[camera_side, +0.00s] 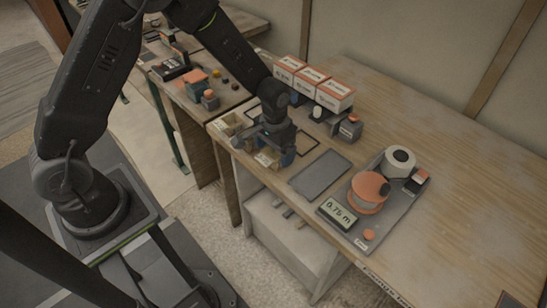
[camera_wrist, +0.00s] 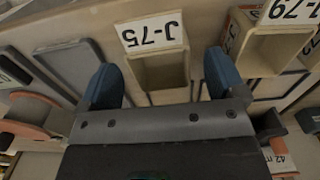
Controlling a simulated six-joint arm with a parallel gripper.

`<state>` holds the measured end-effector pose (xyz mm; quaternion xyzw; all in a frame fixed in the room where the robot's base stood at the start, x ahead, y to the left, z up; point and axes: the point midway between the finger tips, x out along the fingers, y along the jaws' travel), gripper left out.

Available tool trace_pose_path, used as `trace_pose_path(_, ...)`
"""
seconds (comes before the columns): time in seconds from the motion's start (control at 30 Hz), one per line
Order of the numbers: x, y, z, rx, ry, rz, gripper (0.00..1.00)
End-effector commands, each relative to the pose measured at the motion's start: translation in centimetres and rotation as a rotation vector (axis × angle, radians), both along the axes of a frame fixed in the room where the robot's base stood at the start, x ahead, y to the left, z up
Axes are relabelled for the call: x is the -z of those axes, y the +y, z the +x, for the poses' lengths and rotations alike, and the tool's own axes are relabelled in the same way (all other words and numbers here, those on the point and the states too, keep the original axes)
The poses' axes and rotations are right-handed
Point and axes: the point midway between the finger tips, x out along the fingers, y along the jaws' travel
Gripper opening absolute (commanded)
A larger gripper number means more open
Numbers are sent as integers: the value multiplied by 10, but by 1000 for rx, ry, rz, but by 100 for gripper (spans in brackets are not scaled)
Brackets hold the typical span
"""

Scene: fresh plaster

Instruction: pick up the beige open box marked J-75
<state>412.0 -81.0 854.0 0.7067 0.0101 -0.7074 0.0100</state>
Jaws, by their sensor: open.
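The beige open box marked J-75 (camera_wrist: 160,72) is in the middle of the wrist view, its mouth facing the camera and its white label above the opening. My gripper (camera_wrist: 162,62) is open, with one blue finger to the left of the box and one to the right. The box looks empty between them. In the side view, the box (camera_side: 266,159) is at the table's front edge beneath my gripper (camera_side: 271,154), partly hidden by it. I cannot tell whether the fingers touch it.
A second beige box, its label ending in 79 (camera_wrist: 282,52), stands close to the right finger. A grey flat tray (camera_side: 320,174) lies beside my gripper. White-and-orange cartons (camera_side: 312,82) stand behind.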

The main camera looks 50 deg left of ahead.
Motion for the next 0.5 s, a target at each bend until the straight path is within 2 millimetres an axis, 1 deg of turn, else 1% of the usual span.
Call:
trace_pose_path(0.03,9,1,-1,0,4,0,89)
trace_pose_path(0.1,18,0,-1,0,2,0,89)
trace_pose_path(0.2,24,0,0,0,0,-1,89)
trace_pose_path(0.43,26,0,0,0,-2,-1,89)
trace_pose_path(0.47,26,0,0,0,-2,-1,88)
trace_pose_path(0.5,26,0,0,0,-2,-1,85)
